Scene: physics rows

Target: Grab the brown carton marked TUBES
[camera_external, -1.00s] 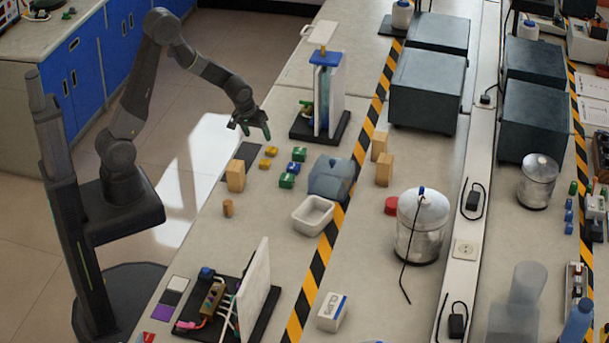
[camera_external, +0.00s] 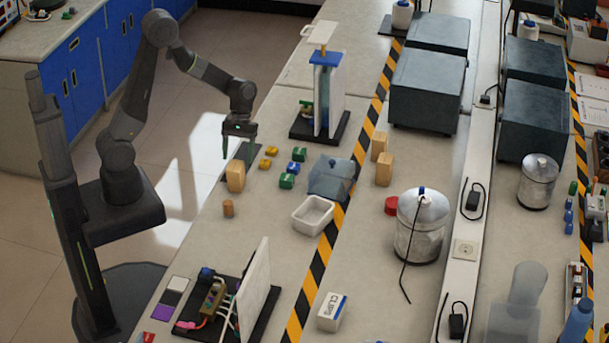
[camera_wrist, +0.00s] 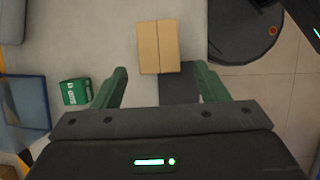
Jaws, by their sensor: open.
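A brown carton (camera_external: 235,178) stands upright near the bench's left edge. In the wrist view I see the top of this carton (camera_wrist: 158,46), with a seam down its middle. No marking is readable on it. My gripper (camera_external: 238,157) is open and empty, with its fingers pointing down, and appears just beyond and above the carton in the external view. In the wrist view, my gripper (camera_wrist: 161,70) has its two green fingers spread, and the carton lies ahead of them, roughly between their lines. Two similar brown cartons, one (camera_external: 384,169) and another (camera_external: 379,145), stand beyond the striped tape.
A dark mat (camera_wrist: 178,88) lies beside the carton. Green boxes (camera_external: 287,181), yellow blocks (camera_external: 266,164), a small brown cylinder (camera_external: 228,208), a clear blue bin (camera_external: 330,178) and a white tray (camera_external: 312,215) are nearby. A white CLIPS carton (camera_external: 332,312) sits at the front.

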